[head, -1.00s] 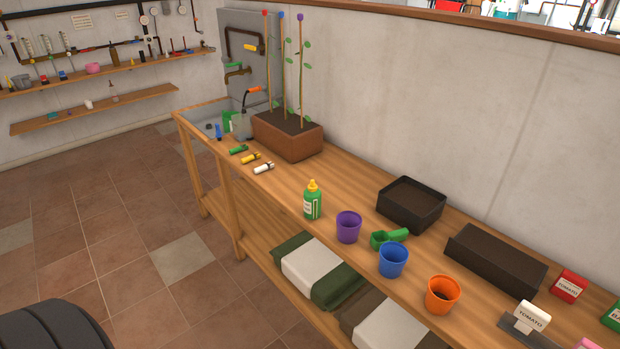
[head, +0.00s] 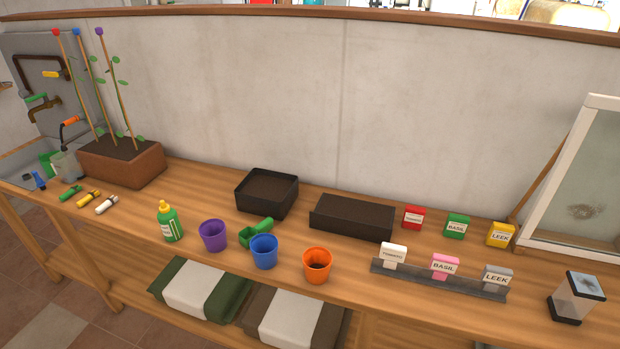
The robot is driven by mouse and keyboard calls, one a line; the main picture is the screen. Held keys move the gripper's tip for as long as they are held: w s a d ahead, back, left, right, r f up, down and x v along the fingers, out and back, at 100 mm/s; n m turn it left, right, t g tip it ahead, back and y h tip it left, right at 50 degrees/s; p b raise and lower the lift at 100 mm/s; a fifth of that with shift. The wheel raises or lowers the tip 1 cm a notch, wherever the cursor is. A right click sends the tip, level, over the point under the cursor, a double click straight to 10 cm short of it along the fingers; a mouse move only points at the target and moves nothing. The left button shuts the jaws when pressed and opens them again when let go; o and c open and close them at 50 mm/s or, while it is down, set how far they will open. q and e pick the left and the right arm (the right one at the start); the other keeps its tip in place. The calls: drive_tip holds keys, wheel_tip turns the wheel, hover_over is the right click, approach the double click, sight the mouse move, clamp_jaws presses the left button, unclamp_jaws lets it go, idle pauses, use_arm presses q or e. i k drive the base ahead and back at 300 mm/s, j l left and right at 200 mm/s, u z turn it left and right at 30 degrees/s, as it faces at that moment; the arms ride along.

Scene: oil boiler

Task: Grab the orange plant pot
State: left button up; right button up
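The orange plant pot (head: 317,266) stands upright near the front edge of the wooden bench (head: 340,289), with something dark inside it. A blue pot (head: 264,251) stands close to its left, and a purple pot (head: 212,236) is further left. Neither of my grippers shows in the head view.
A green scoop (head: 256,232) lies behind the blue pot. A green bottle (head: 168,222) stands left of the purple pot. Black trays (head: 352,217) sit behind. A label rack (head: 438,281) and a clear container (head: 576,297) are to the right.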

sight(316, 261)
drive_tip(key=k+z, duration=0.3)
drive_tip(key=k, duration=0.25)
drive_tip(key=k+l+z, duration=0.1)
drive_tip(key=k+z, duration=0.2)
drive_tip(key=k, duration=0.2)
